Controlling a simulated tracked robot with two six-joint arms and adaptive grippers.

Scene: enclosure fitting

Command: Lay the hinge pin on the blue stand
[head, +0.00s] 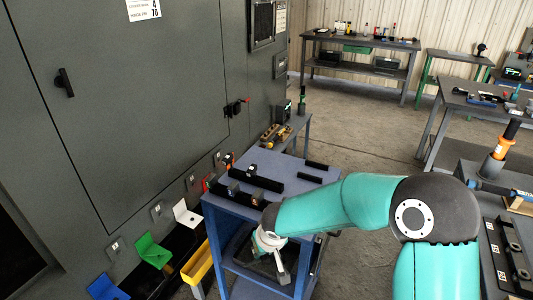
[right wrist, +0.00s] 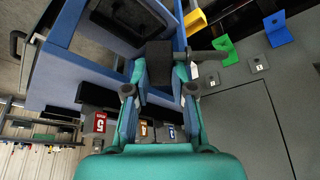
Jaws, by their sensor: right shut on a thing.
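My right gripper (right wrist: 158,88) is shut on a dark block-shaped part (right wrist: 158,62), which I take to be the hinge pin. A grey rod (right wrist: 208,56) shows beyond the right-hand finger; I cannot tell how it joins the block. In the head view my right gripper (head: 272,248) is low at the front of the blue-grey cart, and what it holds is hard to make out. The blue stand (head: 107,288) is at the bottom left, apart from the gripper. It also shows at the top right of the right wrist view (right wrist: 277,30). My left gripper is not in view.
A green stand (head: 152,251) and a white stand (head: 187,213) line the dark enclosure (head: 120,120). A yellow bin (head: 197,263) lies between them and the cart (head: 224,205). Dark parts lie on the cart top. Open floor lies behind the arm.

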